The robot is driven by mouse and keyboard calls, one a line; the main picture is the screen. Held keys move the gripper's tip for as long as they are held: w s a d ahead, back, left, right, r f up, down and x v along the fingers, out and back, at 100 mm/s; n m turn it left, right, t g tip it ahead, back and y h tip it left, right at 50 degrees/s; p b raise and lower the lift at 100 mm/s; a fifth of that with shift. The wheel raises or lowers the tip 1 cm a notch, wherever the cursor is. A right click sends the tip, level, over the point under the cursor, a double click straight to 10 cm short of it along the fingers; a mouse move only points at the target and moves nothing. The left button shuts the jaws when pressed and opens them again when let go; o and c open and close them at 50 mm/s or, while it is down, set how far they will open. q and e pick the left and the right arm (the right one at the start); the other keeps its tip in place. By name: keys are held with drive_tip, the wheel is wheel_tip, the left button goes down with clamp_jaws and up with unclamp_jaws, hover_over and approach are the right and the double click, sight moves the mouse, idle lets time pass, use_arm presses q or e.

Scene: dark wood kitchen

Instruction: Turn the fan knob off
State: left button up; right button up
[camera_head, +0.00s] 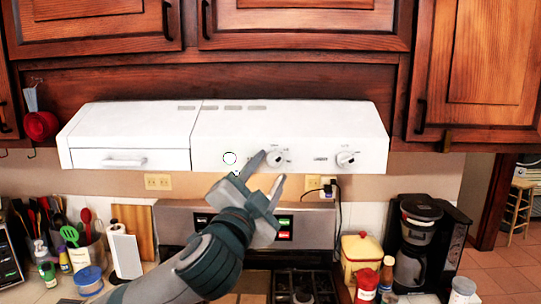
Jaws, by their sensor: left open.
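The white range hood (220,122) hangs under the dark wood cabinets. Its front has two round knobs: a left knob (277,157) and a right knob (347,159), with small labels I cannot read well. My right gripper is not in view.
Below is the stove (298,282) with a lit control panel. A coffee maker (415,240) and a yellow canister (362,255) stand at right. Utensils, bottles and a paper towel roll (124,252) stand at left. A cord hangs from the wall outlet.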

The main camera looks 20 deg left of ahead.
sight(274, 161)
use_arm(q)
drive_tip(key=shift+x, duration=1.2)
drive_tip(key=shift+s, duration=0.1)
drive_tip(key=shift+c, duration=0.6)
drive_tip(key=c, duration=0.9)
drive_tip(key=shift+f, duration=0.1)
